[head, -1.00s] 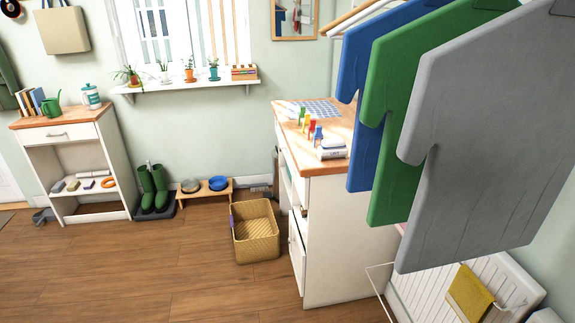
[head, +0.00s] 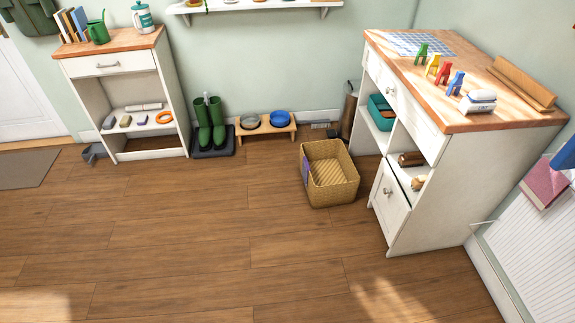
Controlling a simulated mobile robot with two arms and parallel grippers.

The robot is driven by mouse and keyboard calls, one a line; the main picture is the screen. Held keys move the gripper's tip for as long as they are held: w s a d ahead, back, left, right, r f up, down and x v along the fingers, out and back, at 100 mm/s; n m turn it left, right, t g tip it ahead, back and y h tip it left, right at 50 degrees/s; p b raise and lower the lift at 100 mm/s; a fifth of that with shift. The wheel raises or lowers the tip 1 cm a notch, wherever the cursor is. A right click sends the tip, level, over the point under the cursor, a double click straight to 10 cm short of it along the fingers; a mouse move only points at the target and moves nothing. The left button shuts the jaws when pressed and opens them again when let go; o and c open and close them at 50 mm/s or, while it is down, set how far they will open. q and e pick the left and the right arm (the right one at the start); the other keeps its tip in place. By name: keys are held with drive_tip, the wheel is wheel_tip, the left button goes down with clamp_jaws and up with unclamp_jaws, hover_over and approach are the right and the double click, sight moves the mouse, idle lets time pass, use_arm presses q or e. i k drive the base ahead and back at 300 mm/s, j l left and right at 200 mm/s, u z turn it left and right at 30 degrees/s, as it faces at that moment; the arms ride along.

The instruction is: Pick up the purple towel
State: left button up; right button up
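No cloth in view is plainly a purple towel. Neither of my grippers is in view.
The white cabinet (head: 413,225) with a wooden top stands between the basket and the radiator. A shelf unit (head: 118,65), green boots (head: 210,125) and a bowl stand (head: 265,128) line the back wall. The wooden floor (head: 200,240) in front is clear.

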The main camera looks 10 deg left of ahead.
sight(307, 167)
drive_tip(key=j, duration=0.25)
drive_tip(key=z, duration=1.9)
drive_tip(key=j+u, duration=0.1)
drive_tip(key=u, duration=1.75)
drive_tip(key=i+j+z, duration=0.1)
drive_tip(key=z, duration=0.25)
drive_tip(key=i+j+z, duration=0.1)
drive_tip(key=z, duration=0.3)
drive_tip(key=i+j+z, duration=0.1)
drive_tip(key=z, duration=0.25)
drive_tip(key=i+j+z, duration=0.25)
drive_tip(key=j, duration=0.65)
drive_tip(key=i+j+z, duration=0.2)
drive_tip(key=j, duration=0.75)
drive_tip(key=j+z, duration=0.25)
drive_tip(key=j, duration=0.7)
